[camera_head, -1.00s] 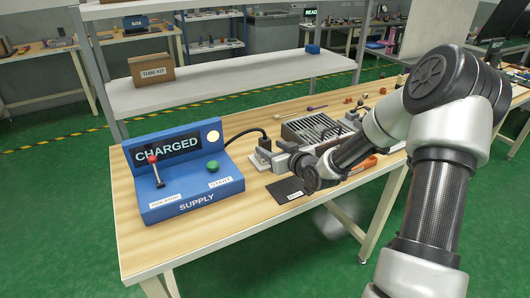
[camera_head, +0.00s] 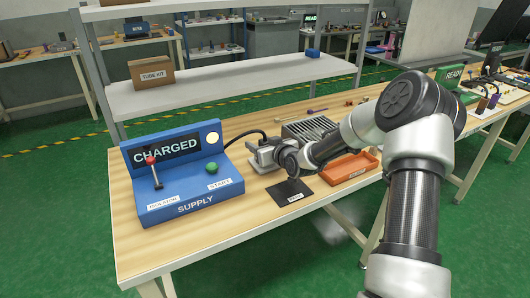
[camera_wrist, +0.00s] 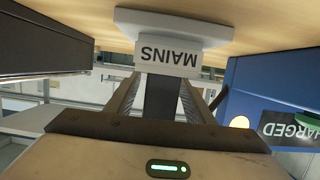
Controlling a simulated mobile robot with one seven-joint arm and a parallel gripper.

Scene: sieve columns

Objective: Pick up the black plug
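In the wrist view, a dark block that looks like the black plug (camera_wrist: 160,98) sits between the fingers of my gripper (camera_wrist: 162,82). Its far end meets a pale socket block marked MAINS (camera_wrist: 168,58), whose label appears upside down. The fingers lie along both sides of the dark block with no clear gap, but I cannot tell if they are clamped. In the head view, my gripper is beside the grey socket block (camera_head: 262,162) on the bench. The plug is hidden there behind my wrist.
The blue supply box (camera_head: 183,180) reads CHARGED and stands left of the socket, with a black cable (camera_head: 243,134) running behind. A black mat (camera_head: 290,191) and an orange tray (camera_head: 350,168) lie to the right. A slatted rack (camera_head: 309,127) stands behind.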

